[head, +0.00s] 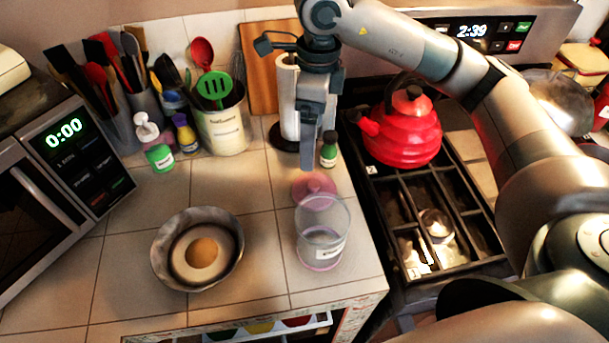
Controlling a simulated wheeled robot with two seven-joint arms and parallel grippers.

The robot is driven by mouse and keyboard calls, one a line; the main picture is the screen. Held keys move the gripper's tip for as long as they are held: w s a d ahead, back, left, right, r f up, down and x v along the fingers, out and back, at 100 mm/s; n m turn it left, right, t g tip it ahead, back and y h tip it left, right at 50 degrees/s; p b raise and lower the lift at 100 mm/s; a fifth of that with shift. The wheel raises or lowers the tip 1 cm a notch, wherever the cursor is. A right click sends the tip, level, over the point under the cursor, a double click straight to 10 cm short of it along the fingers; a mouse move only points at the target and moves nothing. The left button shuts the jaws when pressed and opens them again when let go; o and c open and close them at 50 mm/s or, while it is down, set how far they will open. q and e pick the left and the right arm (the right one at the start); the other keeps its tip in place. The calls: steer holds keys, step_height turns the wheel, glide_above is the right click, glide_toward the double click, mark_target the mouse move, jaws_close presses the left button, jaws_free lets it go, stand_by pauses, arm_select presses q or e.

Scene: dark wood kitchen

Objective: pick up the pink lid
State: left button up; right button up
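The pink lid (313,185) lies on the tiled counter just behind a clear jar (322,240), and the jar's rim overlaps its near edge in the head view. My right gripper (307,166) points down over the lid's far side, its fingertips close to the lid. Whether they touch it is unclear. The fingers are seen nearly edge-on, so the gap between them does not show. My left gripper is not in view.
A metal bowl with a round item (168,250) stands left of the jar. A small green bottle (328,152) and a paper towel roll (287,100) stand near the gripper. The stove with a red kettle (408,135) is to the right. The counter between bowl and jar is clear.

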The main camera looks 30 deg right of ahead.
steer(key=d, duration=0.1)
steer(key=p, duration=0.4)
glide_above(315, 183)
steer(key=shift+h, duration=0.3)
step_height(315, 183, down, 11)
steer(key=shift+s+r, duration=0.1)
steer(key=shift+f, duration=0.4)
